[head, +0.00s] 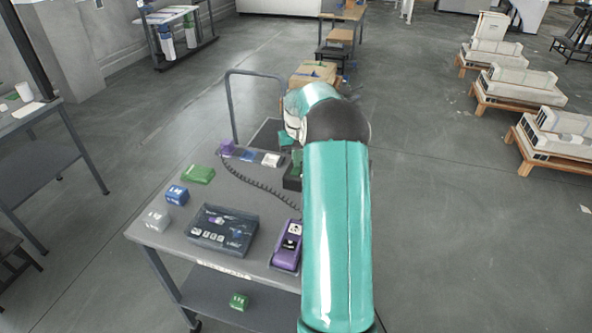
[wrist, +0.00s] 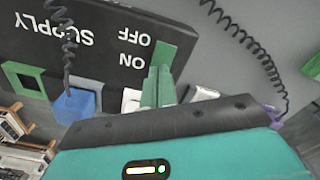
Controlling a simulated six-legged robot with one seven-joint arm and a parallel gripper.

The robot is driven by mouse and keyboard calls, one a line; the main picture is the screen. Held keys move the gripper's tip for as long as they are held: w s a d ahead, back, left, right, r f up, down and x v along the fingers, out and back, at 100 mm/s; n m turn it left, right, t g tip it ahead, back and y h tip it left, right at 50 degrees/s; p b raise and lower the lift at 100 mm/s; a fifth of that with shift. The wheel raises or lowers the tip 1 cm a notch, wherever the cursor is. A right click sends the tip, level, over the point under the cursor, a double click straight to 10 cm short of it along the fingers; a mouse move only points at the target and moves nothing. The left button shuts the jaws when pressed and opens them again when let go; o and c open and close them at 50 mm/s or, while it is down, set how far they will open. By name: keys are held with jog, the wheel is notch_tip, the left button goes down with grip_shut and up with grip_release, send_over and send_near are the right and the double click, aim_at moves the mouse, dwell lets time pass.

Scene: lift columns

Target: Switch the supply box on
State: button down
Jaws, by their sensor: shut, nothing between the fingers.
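The supply box (wrist: 105,50) is black with white lettering, SUPPLY, OFF and ON, upside down in the wrist view. My gripper (wrist: 158,72) shows as two green fingers shut together with nothing between them, over the box's edge by the ON and OFF marks. A green piece (wrist: 172,52) lies just beyond the fingertips beside OFF; it may be the switch, but I cannot tell its position or whether the fingers touch it. In the head view, a dark block with green (head: 292,178), perhaps the box, shows beside my arm, which hides my gripper.
A blue plug (wrist: 75,105) with a coiled cord stands by a green frame (wrist: 25,80). The cart (head: 180,238) also carries a dark panel (head: 222,228), a purple device (head: 288,246), small coloured blocks (head: 177,194) and a coiled cord (head: 258,184).

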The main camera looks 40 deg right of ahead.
jog(key=shift+f, duration=0.4)
jog(key=shift+r, duration=3.55)
jog(key=shift+s+a, duration=0.1)
